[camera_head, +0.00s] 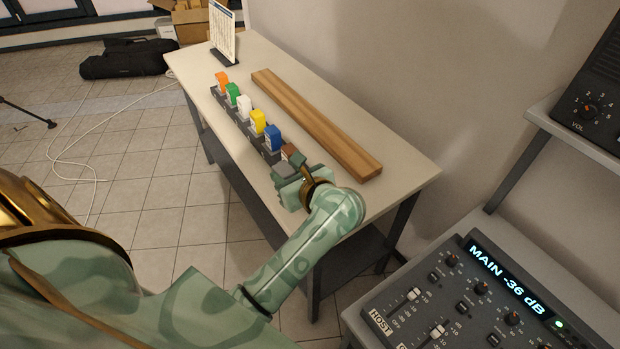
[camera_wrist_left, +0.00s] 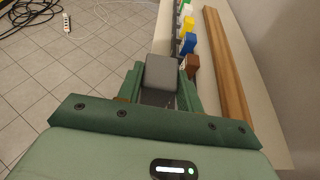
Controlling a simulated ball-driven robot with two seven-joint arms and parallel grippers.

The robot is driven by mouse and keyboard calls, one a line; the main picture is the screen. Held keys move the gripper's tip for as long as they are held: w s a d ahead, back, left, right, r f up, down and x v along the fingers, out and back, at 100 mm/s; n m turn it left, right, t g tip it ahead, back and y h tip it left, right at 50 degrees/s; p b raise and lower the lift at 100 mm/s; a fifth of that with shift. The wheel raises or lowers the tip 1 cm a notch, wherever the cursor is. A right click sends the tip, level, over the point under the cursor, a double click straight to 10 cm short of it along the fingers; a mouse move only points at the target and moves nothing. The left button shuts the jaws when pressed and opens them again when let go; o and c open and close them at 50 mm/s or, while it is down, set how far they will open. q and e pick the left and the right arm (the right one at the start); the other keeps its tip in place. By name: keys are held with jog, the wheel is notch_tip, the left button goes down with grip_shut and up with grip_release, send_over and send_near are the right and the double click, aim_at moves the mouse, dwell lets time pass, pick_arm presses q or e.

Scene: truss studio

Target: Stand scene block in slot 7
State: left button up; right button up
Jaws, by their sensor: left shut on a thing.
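My left gripper (camera_head: 287,176) is at the near end of a dark slotted rack (camera_head: 247,128) on the table. It is shut on a grey block (camera_wrist_left: 161,73), which shows between its fingers in the left wrist view. Orange (camera_head: 222,79), green (camera_head: 233,91), white (camera_head: 244,103), yellow (camera_head: 258,121), blue (camera_head: 272,137) and brown (camera_head: 288,151) blocks stand in a row along the rack. The brown block is closest to my gripper. The gripper hides the near end of the rack, and I cannot tell whether the grey block touches it. My right gripper is not in view.
A long wooden plank (camera_head: 315,121) lies on the table (camera_head: 405,172) beside the rack, on the wall side. A sheet on a stand (camera_head: 223,32) is at the far end. A mixing console (camera_head: 490,290) is at lower right. Bare tabletop lies between rack and plank.

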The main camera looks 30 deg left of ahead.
pick_arm(q)
jog(key=w+f+b, duration=0.4)
jog(key=w+a+f+b, duration=0.1)
jog(key=w+f+b, duration=0.3)
jog(key=b, duration=0.1)
jog(key=w+a+f+b, duration=0.1)
jog(key=w+f+b, duration=0.4)
jog(key=shift+w, duration=0.1)
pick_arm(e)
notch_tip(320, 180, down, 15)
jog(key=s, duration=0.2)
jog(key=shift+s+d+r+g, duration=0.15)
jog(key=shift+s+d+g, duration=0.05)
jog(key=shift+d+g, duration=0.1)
pick_arm(q)
jog(key=shift+r, duration=0.1)
jog(key=shift+d+f+b, duration=0.1)
jog(key=shift+f+b, duration=0.2)
jog(key=o, duration=1)
jog(key=shift+o, duration=0.2)
jog(key=shift+r, duration=0.1)
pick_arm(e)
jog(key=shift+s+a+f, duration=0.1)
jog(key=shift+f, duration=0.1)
